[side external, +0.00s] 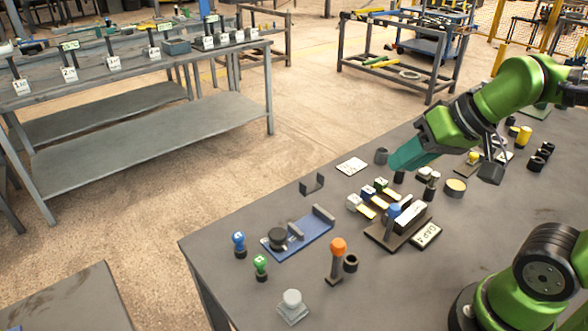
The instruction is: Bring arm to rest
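My green arm reaches in from the right edge and bends down over the grey workbench (215,247). A blue tray (303,236) with a black knob (277,238) lies further left.
A yellow cylinder (524,136) stands far right. The left corner is clear.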

